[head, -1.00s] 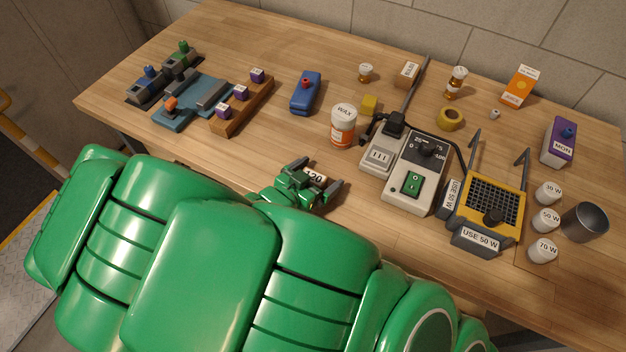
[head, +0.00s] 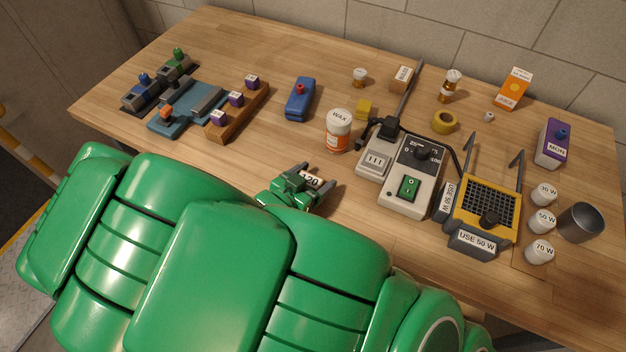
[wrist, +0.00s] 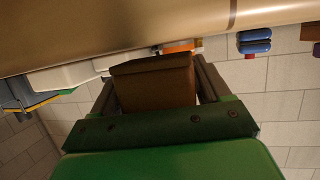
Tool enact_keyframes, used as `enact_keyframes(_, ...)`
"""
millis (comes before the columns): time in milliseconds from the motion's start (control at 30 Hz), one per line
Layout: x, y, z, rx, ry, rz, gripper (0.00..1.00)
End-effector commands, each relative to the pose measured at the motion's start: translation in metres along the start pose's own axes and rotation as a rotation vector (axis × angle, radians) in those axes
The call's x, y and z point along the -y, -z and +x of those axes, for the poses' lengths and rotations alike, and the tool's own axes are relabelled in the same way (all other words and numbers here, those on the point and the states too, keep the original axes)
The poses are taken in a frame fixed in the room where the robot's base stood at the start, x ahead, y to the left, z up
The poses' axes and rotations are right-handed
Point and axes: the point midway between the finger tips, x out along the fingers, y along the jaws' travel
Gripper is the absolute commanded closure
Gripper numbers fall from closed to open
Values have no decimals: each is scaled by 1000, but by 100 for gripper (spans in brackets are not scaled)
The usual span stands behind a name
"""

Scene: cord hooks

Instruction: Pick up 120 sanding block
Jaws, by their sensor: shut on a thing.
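The sanding block (head: 311,181), with a white label reading 120, sits between the fingers of my gripper (head: 314,190) near the front edge of the bench, left of the grey control box. In the wrist view it is a brown block (wrist: 153,85) between the two dark fingers of my gripper (wrist: 155,80). My gripper is shut on it. The fingers and my green hand hide most of the block in the head view. I cannot tell whether it touches the bench top.
The wooden bench (head: 300,150) holds a WAX jar (head: 339,130) just behind the gripper. The control box (head: 402,180) and a yellow-framed holder (head: 487,205) stand to the right.

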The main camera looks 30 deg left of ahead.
Motion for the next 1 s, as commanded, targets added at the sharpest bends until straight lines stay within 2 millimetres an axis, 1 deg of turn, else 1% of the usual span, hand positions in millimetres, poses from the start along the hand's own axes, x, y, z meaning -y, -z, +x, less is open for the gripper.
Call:
enact_keyframes(367,0,41,-16,5,2,4,57)
enact_keyframes(1000,1,125,-46,1,2,6,57)
